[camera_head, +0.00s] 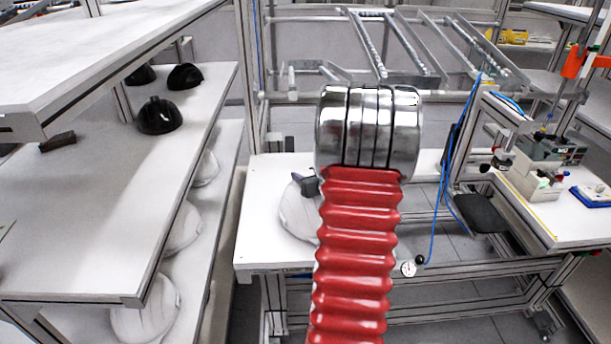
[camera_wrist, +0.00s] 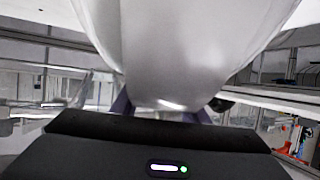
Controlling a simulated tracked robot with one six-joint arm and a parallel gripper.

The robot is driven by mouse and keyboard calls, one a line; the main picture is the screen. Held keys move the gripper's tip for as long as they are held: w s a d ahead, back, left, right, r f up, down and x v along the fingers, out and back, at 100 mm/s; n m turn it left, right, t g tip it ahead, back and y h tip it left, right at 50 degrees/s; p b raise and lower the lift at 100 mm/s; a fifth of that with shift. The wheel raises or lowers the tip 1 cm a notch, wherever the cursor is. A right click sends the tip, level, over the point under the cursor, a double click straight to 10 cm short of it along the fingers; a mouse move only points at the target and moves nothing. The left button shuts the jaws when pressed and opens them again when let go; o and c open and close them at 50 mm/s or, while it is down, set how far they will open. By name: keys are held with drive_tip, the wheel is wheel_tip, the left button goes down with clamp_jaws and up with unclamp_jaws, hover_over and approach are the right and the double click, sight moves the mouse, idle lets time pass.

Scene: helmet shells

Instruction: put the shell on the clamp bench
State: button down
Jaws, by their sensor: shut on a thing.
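A pale white shell (camera_head: 298,212) shows to the left of my red arm in the head view, partly hidden behind it. In the wrist view the shell (camera_wrist: 185,50) fills the upper middle, with its lower end between the purple fingers. My gripper (camera_wrist: 162,108) is shut on the shell. In the head view only a small dark part of my gripper (camera_head: 308,185) shows. A white bench top (camera_head: 262,250) lies behind and below the shell. I cannot tell whether the shell touches it, and no clamp shows clearly there.
Black shells (camera_head: 160,116) sit on the left shelf (camera_head: 90,235), with several pale shells (camera_head: 150,310) on lower shelves. A metal frame rack (camera_head: 400,50) stands behind. A workbench (camera_head: 560,225) with devices is at the right. A blue cable (camera_head: 441,190) hangs beside my arm.

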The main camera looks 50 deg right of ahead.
drive_tip(key=c, duration=1)
unclamp_jaws()
drive_tip(key=shift+c, duration=0.2)
drive_tip(key=shift+s, duration=0.1)
drive_tip(key=v, duration=1.2)
